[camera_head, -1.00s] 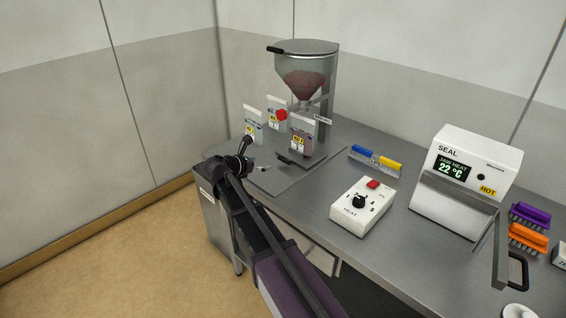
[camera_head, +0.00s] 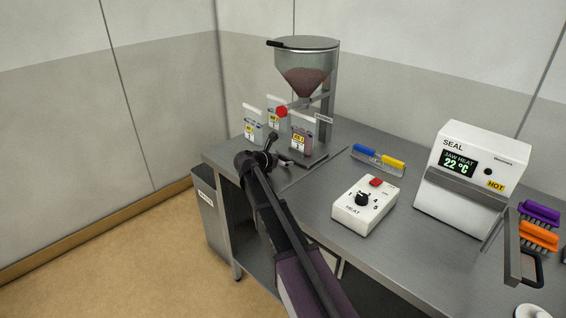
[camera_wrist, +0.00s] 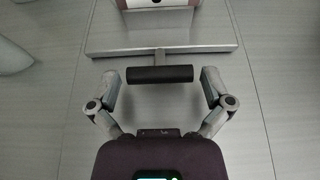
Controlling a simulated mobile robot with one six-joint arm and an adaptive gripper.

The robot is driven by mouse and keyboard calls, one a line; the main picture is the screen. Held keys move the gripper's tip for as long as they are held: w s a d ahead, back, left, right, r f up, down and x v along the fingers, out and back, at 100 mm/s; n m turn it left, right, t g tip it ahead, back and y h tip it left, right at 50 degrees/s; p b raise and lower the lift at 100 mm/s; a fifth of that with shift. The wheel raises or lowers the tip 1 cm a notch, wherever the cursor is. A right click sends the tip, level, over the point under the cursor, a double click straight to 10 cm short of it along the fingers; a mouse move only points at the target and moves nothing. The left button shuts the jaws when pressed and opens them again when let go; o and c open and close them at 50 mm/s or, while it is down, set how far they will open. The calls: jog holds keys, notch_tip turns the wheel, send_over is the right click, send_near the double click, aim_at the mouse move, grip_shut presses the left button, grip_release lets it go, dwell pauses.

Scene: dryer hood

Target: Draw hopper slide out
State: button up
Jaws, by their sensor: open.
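The hopper (camera_head: 306,68) is a clear cone of reddish-brown granules on a metal post at the back of the bench. A red knob (camera_head: 281,112) sits under its front. In the wrist view, a black bar handle (camera_wrist: 160,74) joins by a short stem to a flat metal plate (camera_wrist: 160,49), which looks like the slide. My gripper (camera_head: 270,146) is at the bench's left end, in front of the bags. In the wrist view, my gripper (camera_wrist: 160,84) is open, with one finger near each end of the bar. Contact with the bar cannot be told.
Labelled bags (camera_head: 301,134) stand around the hopper's base. To the right are a blue-and-yellow-handled item (camera_head: 377,160), a heat control box (camera_head: 364,204), a white sealer (camera_head: 470,180) and brushes (camera_head: 538,235). A grey bin (camera_head: 205,210) is at the bench's left end.

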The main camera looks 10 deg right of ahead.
jog(key=shift+c, duration=0.2)
jog(key=c, duration=1.1)
jog(key=shift+s, duration=0.15)
